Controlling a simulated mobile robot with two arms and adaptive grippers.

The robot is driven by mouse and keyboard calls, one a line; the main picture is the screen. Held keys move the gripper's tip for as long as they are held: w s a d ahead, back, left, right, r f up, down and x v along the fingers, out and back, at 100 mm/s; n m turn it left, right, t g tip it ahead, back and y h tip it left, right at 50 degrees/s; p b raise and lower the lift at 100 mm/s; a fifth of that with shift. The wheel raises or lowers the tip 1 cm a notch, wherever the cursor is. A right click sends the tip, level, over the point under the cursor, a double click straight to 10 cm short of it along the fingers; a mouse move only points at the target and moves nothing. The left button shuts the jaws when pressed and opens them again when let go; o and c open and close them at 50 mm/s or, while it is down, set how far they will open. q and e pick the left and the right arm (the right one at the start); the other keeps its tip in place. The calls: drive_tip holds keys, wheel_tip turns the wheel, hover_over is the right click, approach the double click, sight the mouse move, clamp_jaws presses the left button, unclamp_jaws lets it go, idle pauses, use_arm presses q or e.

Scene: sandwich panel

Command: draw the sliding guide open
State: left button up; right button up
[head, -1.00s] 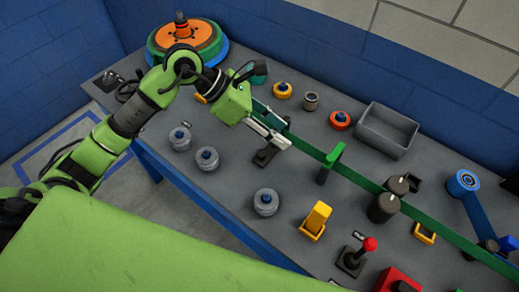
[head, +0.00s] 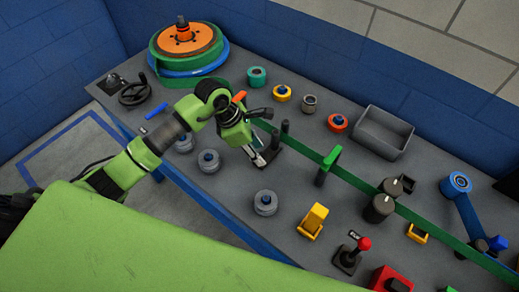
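A green strip (head: 303,150) runs from the gripper diagonally across the bench to the lower right. A green upright bracket (head: 328,163) stands on the strip's line. Dark posts (head: 284,131) stand by the strip's upper end, just right of my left gripper; they may belong to the sliding guide, but I cannot tell for certain. My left gripper (head: 262,159) points down beside these posts, low over the bench. Its pale fingers are close to a dark base, and I cannot tell whether they touch or hold it. My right gripper is out of view.
A large roll (head: 187,48) with an orange hub stands at the back left, near a black handwheel (head: 133,93). A grey bin (head: 383,132) is at the back right. Dark rollers (head: 380,208), a yellow block (head: 314,220) and a red-knobbed lever (head: 350,254) stand to the right.

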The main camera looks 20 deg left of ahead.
use_arm(q)
drive_tip(key=shift+x, duration=0.95)
drive_tip(key=shift+r, duration=0.1)
clamp_jaws()
drive_tip(key=shift+s+a, duration=0.15)
drive_tip(key=shift+s, duration=0.15)
drive_tip(key=shift+s+a, duration=0.2)
drive_tip(key=shift+s, duration=0.45)
unclamp_jaws()
drive_tip(key=shift+s, duration=0.2)
drive_tip(key=shift+w, duration=0.1)
